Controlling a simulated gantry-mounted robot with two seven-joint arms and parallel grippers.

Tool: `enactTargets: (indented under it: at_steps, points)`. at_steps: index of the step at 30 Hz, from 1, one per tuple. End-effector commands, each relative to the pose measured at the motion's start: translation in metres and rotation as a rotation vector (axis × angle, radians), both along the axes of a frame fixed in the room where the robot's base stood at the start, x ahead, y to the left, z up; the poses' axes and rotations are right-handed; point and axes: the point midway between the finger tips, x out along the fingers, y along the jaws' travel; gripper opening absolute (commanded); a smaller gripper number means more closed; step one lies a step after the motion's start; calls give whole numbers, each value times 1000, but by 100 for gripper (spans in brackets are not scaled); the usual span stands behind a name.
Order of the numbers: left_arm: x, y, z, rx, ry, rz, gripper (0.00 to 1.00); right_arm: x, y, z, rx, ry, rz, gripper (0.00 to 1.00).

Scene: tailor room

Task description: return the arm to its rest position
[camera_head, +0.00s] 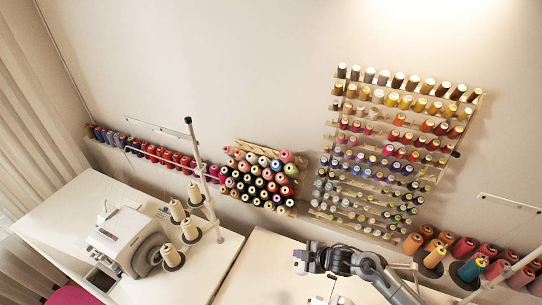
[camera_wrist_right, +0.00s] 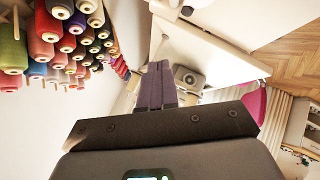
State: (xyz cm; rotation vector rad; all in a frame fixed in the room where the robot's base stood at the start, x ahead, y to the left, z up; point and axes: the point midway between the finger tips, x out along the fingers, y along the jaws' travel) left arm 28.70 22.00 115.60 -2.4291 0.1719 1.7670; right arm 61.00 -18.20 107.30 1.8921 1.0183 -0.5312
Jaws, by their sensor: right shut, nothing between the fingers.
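My right arm (camera_head: 345,264) comes in from the lower right of the head view, over the right-hand white table. My right gripper (camera_head: 299,261) points left and is shut with nothing in it, apart from the thread racks and the sewing machine. In the right wrist view its dark purple fingers (camera_wrist_right: 157,86) are together, with nothing between them. My left gripper is in neither view.
A white sewing machine (camera_head: 130,240) and cream thread cones (camera_head: 178,211) stand on the left table (camera_head: 60,215). Wall racks hold many spools (camera_head: 395,150) and cones (camera_head: 260,180). Orange and red cones (camera_head: 463,248) stand right of my arm. The air left of the gripper looks clear.

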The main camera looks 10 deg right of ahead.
Motion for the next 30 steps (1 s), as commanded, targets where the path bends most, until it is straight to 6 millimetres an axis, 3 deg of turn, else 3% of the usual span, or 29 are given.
enactTargets:
  at_steps: [5, 9, 12, 17, 24, 30]
  points:
    - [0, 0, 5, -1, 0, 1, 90, -21, 25, 2, 18, 11, -46, 0]
    - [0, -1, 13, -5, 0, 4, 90, -60, 52, 14, 53, 44, -173, 0]
    - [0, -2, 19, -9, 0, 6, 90, -97, 59, 31, 86, 95, -322, 0]
    - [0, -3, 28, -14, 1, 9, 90, -165, 39, 62, 136, 230, -608, 0]
    - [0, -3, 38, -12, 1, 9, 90, -266, -12, 102, 172, 458, -975, 0]
    - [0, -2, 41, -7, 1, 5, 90, -313, -33, 120, 180, 569, -1127, 0]
